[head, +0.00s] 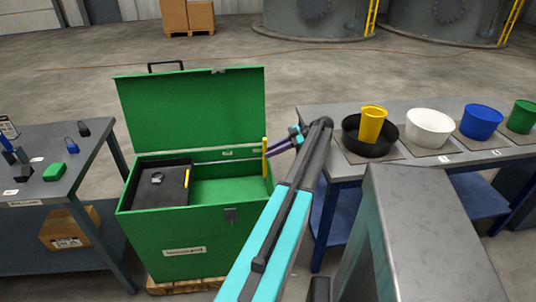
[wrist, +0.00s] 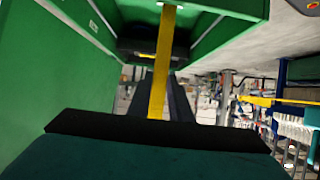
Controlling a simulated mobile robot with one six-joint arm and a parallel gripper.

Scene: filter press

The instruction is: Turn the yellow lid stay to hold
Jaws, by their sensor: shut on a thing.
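A green chest (head: 180,238) stands with its green lid (head: 190,108) raised. The yellow lid stay (head: 265,150) is upright at the chest's right side, between rim and lid. My gripper (head: 271,150) reaches in from the right and is shut on the stay. In the wrist view the yellow stay (wrist: 163,50) runs down the middle, and its lower part is between the dark fingers of my gripper (wrist: 163,92). Whether the stay bears the lid's weight cannot be told.
Inside the chest is a dark tray (head: 158,188) with a small object on it. A grey table (head: 60,190) with small items stands at the left. A bench (head: 345,172) with a black pan and coloured buckets stands at the right, close to my arm.

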